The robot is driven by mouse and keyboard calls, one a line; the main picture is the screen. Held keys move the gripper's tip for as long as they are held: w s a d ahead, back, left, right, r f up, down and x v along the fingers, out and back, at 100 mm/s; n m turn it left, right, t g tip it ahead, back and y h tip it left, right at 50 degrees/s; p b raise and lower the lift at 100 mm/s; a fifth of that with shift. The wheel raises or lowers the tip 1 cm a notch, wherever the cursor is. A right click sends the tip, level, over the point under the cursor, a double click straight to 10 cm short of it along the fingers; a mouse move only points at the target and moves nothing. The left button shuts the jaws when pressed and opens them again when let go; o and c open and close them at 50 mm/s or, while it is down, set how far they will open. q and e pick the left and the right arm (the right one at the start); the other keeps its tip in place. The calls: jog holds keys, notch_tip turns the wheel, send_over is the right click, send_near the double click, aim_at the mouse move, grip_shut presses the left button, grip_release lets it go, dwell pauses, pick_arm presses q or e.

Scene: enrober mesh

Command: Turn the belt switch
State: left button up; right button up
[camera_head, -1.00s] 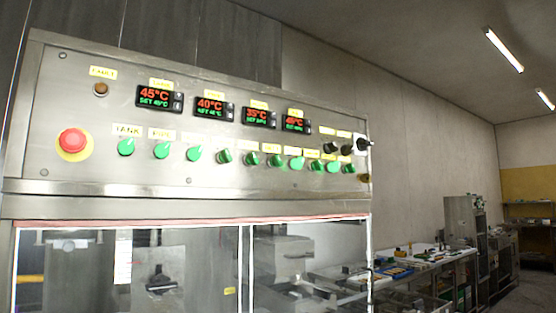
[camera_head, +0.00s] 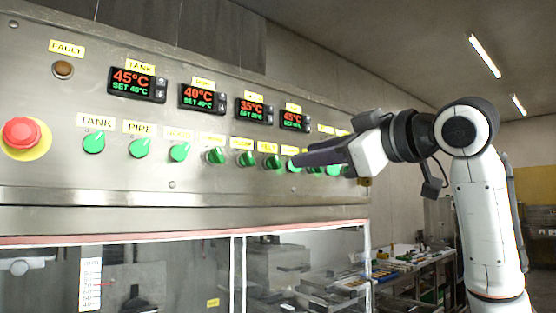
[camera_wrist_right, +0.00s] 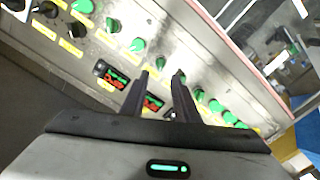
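The metal control panel (camera_head: 60,175) carries a row of green rotary switches. In the right wrist view the two fingers (camera_wrist_right: 162,75) are apart with nothing held. A green switch (camera_wrist_right: 161,62) shows between and just beyond their tips; contact is unclear. My left gripper is not in view.
A red emergency stop (camera_head: 22,134) is at the panel's left. Temperature displays (camera_head: 137,84) sit above the switches. Black knobs (camera_wrist_right: 50,9) show in the right wrist view. Glass doors (camera_head: 150,280) lie below the panel. A worktable (camera_head: 400,270) stands behind at right.

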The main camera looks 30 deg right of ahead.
aim_at(278, 161)
jog(key=w, duration=0.3)
jog(key=w+p, duration=0.1)
jog(key=w, duration=0.2)
jog(key=w+p, duration=0.1)
jog(key=w, duration=0.2)
jog(key=shift+a, duration=0.4)
jog(key=c, duration=0.6)
grip_shut()
